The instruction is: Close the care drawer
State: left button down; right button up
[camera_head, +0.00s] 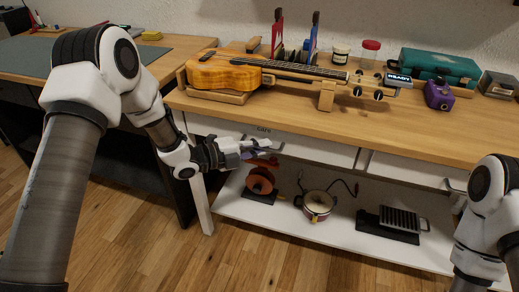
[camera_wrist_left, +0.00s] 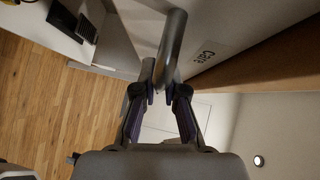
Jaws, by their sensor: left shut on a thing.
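The care drawer (camera_head: 310,149) is a white front under the wooden bench top, with a small "CARE" label near its upper edge. Its label (camera_wrist_left: 205,52) also shows in the left wrist view, beside the grey bar handle (camera_wrist_left: 173,42). My left gripper (camera_head: 258,148) is at the handle, in front of the drawer. In the left wrist view its two dark fingers (camera_wrist_left: 160,97) are shut on the handle. My gripper hides part of the drawer front, and I cannot tell how far the drawer stands open. My right gripper is out of view.
The bench top (camera_head: 290,118) holds a ukulele (camera_head: 225,73) on wooden supports, a green case (camera_head: 440,66) and a purple device (camera_head: 439,95). A lower white shelf (camera_head: 275,222) carries a pot (camera_head: 318,206) and a ribbed black item (camera_head: 398,220). Wooden floor lies clear in front.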

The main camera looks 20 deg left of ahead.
pick_arm(q)
jog(key=c, duration=1.2)
grip_release()
jog(key=shift+w+r, duration=0.1)
jog(key=shift+w, duration=0.1)
jog(key=shift+s+a, duration=0.1)
jog(key=v, duration=1.1)
jog(key=shift+s+a, duration=0.25)
jog(key=shift+s, duration=0.05)
